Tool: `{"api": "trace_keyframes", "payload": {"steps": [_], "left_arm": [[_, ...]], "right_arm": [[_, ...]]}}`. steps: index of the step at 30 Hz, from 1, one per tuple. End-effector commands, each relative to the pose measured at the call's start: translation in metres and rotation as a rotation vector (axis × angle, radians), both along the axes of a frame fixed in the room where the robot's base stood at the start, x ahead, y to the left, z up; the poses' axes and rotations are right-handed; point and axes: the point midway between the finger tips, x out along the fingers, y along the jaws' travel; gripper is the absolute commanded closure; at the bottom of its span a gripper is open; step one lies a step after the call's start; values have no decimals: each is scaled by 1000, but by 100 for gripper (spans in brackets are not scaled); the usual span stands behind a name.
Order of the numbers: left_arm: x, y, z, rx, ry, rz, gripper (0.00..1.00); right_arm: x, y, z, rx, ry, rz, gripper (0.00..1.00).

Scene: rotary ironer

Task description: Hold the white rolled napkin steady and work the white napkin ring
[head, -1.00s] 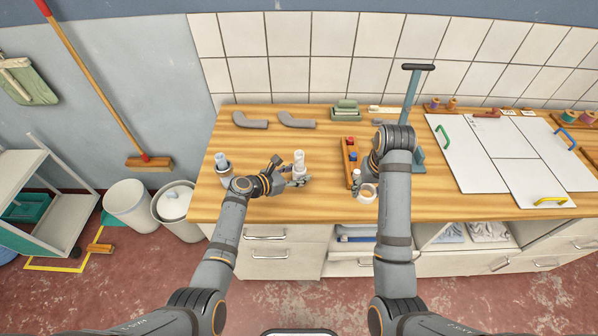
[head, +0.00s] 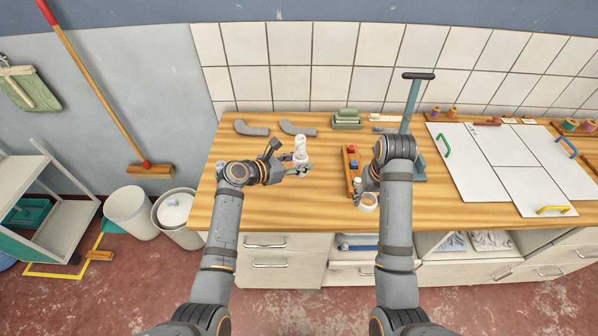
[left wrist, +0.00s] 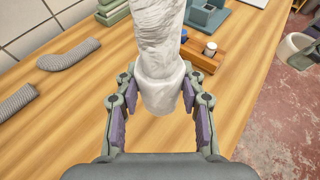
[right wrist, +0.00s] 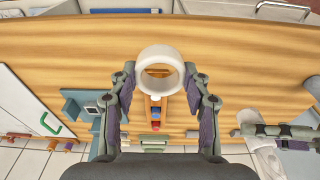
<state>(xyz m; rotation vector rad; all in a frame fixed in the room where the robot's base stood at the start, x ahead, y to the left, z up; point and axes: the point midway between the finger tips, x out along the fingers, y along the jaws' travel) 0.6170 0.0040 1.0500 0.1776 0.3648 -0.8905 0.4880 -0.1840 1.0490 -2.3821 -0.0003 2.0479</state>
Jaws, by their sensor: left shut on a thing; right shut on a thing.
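The white rolled napkin (left wrist: 158,25) stands roughly upright in the left wrist view, with a smooth, wider white sleeve around its lower end. My left gripper (left wrist: 160,92) is shut on this lower end, one finger on each side. In the head view the napkin (head: 300,146) is above the left part of the wooden counter. The white napkin ring (right wrist: 160,72) is in my right gripper (right wrist: 160,98), its opening empty and facing the right wrist camera. In the head view the ring (head: 368,202) is near the counter's front edge, right of the napkin and apart from it.
A wooden rack (head: 352,172) with small coloured pieces stands between the grippers. Grey bent tubes (head: 298,128) and a green stack (head: 347,118) lie at the back. White boards (head: 490,170) cover the right side. Bare counter (head: 325,200) lies between napkin and ring.

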Motion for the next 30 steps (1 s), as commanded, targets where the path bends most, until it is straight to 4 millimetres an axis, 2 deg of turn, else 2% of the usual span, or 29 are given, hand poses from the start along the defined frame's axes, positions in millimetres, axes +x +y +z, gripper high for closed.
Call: {"api": "trace_keyframes", "payload": {"steps": [10,11,16,19,30], "left_arm": [[0,0,3,0,2,-1,96],[0,0,0,0,2,-1,96],[0,-1,-44,-2,4,-3,96],[0,0,-61,-2,2,0,96],[-1,1,-67,-1,1,3,96]], "right_arm": [[0,0,0,0,0,0,73],[0,0,0,0,0,0,73],[0,0,0,0,0,0,73],[0,0,0,0,0,0,73],[0,0,0,0,0,0,73]]}}
